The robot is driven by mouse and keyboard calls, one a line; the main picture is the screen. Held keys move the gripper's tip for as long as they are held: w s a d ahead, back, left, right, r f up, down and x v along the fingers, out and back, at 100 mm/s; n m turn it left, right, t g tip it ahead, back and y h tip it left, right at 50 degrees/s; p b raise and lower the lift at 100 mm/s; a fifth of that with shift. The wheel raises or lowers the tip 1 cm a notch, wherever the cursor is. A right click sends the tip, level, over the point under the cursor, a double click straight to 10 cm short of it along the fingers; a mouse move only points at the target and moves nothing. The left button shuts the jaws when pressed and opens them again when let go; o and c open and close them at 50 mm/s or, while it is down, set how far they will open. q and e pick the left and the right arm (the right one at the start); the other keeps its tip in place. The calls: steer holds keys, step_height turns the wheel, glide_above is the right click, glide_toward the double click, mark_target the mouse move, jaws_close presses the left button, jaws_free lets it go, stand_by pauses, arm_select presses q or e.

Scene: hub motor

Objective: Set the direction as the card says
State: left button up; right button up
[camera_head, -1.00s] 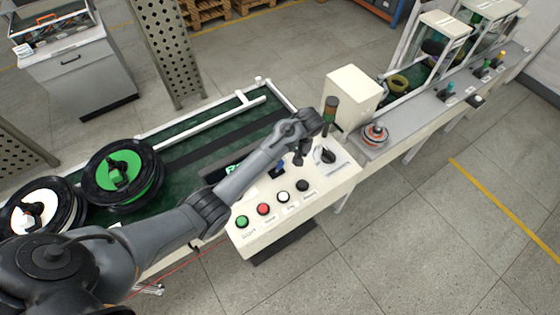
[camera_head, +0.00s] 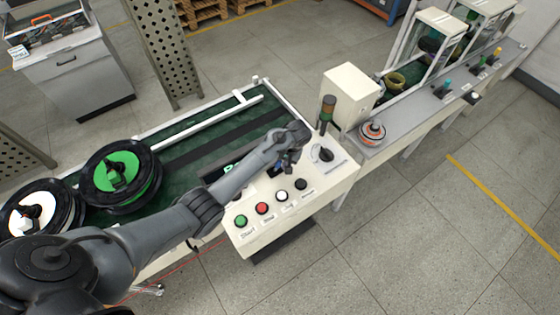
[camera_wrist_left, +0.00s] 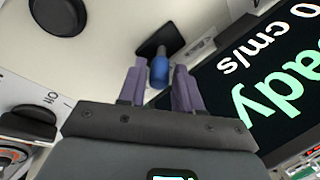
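The cream control panel (camera_head: 335,180) carries a blue-tipped lever on a black plate. In the left wrist view the blue lever (camera_wrist_left: 159,69) shows between the two purple-grey fingers of my left gripper (camera_wrist_left: 158,86). The fingers are apart, with a gap on each side of the lever, so they do not grip it. In the head view my left gripper (camera_head: 286,161) is over the panel beside the display, and hides most of the lever. A pale label (camera_wrist_left: 196,48) beside the lever is too small to read. I cannot make out a card. My right gripper is not in view.
Green (camera_head: 240,221), red (camera_head: 262,208), white (camera_head: 281,196) and black (camera_head: 301,184) buttons line the panel front. A black rotary knob (camera_head: 322,153) and a stack light (camera_head: 327,110) stand to the right. A lit display (camera_wrist_left: 275,75) is close to the gripper.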

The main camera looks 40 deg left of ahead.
arm_select(q)
jaws_close()
steer(key=shift+s+r+p, duration=0.2)
steer(key=shift+r+p, duration=0.05)
steer(key=shift+p, duration=0.6)
steer(key=t+p, duration=0.1)
steer(key=p, duration=0.1)
steer(key=s+t+p, duration=0.1)
steer(key=t+p, duration=0.1)
steer(key=p, duration=0.1)
steer(key=s+t+h+p, duration=0.1)
steer(key=p, duration=0.1)
steer(key=shift+s+a+r+n+t, duration=0.1)
steer(key=shift+a+r+n+t, duration=0.1)
steer(key=shift+a+n+t, duration=0.1)
steer(key=shift+s+a+f+t+h+p, duration=0.1)
steer(key=shift+s+f+t+h+p, duration=0.15)
steer(key=shift+t+p, duration=0.2)
steer(key=shift+s+a+f+t+h+p, duration=0.15)
steer(key=shift+s+t+p, duration=0.2)
steer(key=shift+t, duration=0.2)
steer(key=shift+s+a+f+n+t+h, duration=0.15)
steer(key=shift+s+t, duration=0.1)
steer(key=shift+t, duration=0.5)
steer(key=shift+s+f+n+t+h, duration=0.15)
steer(key=shift+s+t, duration=0.1)
steer(key=shift+t, duration=0.5)
steer(key=shift+o, duration=1.8)
jaws_free()
